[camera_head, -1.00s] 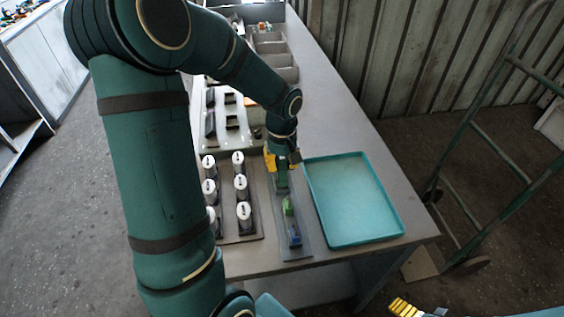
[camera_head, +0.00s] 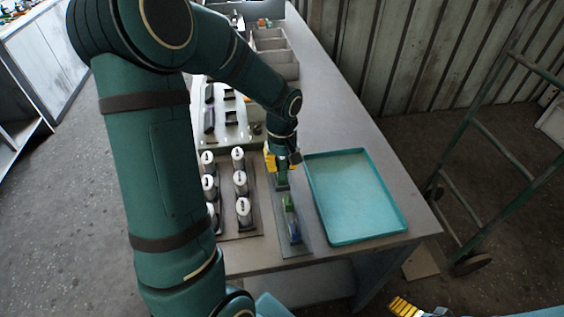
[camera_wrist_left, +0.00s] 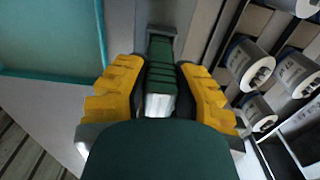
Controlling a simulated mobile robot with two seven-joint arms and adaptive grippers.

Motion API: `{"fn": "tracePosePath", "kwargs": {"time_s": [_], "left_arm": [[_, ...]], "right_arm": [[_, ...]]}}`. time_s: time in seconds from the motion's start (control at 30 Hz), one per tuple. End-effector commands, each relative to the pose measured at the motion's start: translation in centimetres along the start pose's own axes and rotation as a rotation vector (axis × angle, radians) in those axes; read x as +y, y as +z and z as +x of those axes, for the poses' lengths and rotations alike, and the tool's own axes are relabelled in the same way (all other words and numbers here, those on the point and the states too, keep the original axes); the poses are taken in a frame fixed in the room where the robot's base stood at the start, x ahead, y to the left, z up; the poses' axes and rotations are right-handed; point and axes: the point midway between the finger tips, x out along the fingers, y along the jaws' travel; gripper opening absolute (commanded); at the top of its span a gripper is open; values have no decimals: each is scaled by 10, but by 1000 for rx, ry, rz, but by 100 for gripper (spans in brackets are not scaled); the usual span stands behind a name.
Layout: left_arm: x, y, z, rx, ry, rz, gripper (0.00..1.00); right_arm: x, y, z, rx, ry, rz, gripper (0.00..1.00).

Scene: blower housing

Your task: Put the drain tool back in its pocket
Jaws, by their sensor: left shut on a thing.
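My left gripper (camera_head: 282,163) is over the narrow grey tool holder (camera_head: 303,248). Its yellow fingers are shut on a dark green tool (camera_head: 282,182), which appears to be the drain tool. In the left wrist view the green ribbed tool (camera_wrist_left: 161,62) sits between the yellow fingers (camera_wrist_left: 160,92). Its far end is at or just above the holder; I cannot tell whether it is seated in a pocket. A lighter green tool (camera_head: 289,203) and a blue tool (camera_head: 294,232) stand in the holder nearer the front. My right gripper (camera_head: 405,307) shows only partly at the bottom edge.
A teal tray (camera_head: 355,195), empty, lies right of the holder. A rack of several white-capped cylinders (camera_head: 240,185) stands close on the left. Behind are a white tray with dark parts (camera_head: 222,118) and grey bins (camera_head: 275,55). A green hand truck (camera_head: 485,190) stands right of the table.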

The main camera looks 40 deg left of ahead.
Motion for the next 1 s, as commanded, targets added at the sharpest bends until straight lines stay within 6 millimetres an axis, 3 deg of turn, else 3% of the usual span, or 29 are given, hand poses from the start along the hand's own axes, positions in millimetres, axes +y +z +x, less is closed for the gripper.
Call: {"fn": "tracePosePath", "kwargs": {"time_s": [0.27,0.3,0.33,0.37,0.77,1.0], "left_arm": [[0,0,6,0,0,0,2],[0,0,5,0,0,0,42],[0,0,5,0,0,0,52],[0,0,5,0,0,0,56],[0,0,-2,1,0,-1,56],[1,-1,-42,5,3,0,56]], "right_arm": [[2,1,5,0,0,0,100],[2,0,4,0,0,0,100],[1,0,4,0,0,0,100],[1,0,4,0,0,0,100],[1,0,4,0,0,0,100],[1,0,4,0,0,0,100]]}}
